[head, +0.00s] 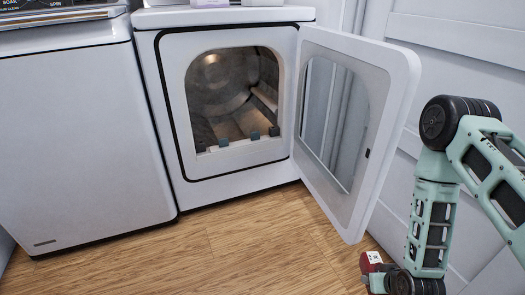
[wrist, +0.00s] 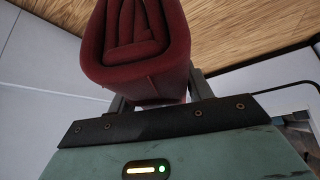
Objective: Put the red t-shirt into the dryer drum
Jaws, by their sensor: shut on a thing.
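The red t-shirt (wrist: 137,75), a folded dark red bundle, fills the upper middle of the wrist view. My gripper (wrist: 158,98) is shut on it, with a finger on each side. In the head view only a small red part of the shirt (head: 366,262) shows by my gripper (head: 376,272), low at the bottom right near the floor. The dryer (head: 232,179) stands in the middle. Its door (head: 385,125) is swung open to the right, and the drum (head: 222,85) is visible inside. My gripper is outside the dryer, to the right of the open door's lower edge.
Several small blue-grey blocks (head: 223,142) line the opening's lower lip. A white washer (head: 80,140) stands left of the dryer. A white panelled wall (head: 450,50) is at the right. The wooden floor (head: 240,245) in front of the dryer is clear.

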